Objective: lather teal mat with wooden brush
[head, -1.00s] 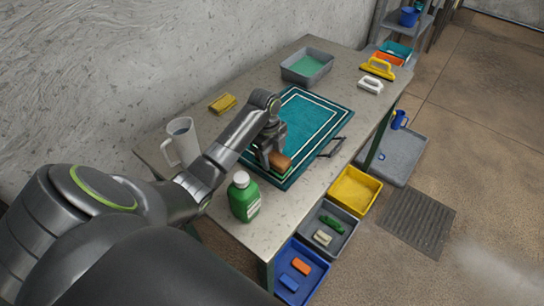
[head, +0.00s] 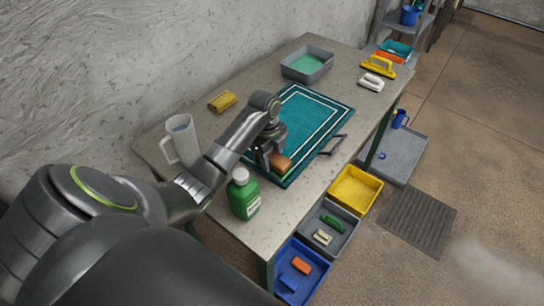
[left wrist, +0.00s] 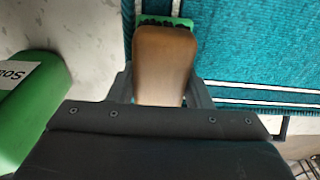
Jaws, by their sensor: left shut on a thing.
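The teal mat (head: 315,113) with white border stripes lies flat on the table; it also shows in the left wrist view (left wrist: 255,50). My left gripper (head: 269,157) is over the mat's near-left part, shut on the wooden brush (head: 281,162). In the left wrist view the brush (left wrist: 162,65) has a brown wooden back, a green edge and dark bristles, and sits between the fingers at the mat's left edge. Whether the bristles press on the mat is hard to tell. No lather shows on the mat. My right gripper is not in view.
A green bottle (head: 243,194) stands close to my left forearm, and a white pitcher (head: 182,139) stands behind it. A yellow sponge (head: 222,101), a grey basin of green liquid (head: 307,65) and a white-handled tool (head: 371,82) are on the table (head: 219,228). Bins stand below its right edge.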

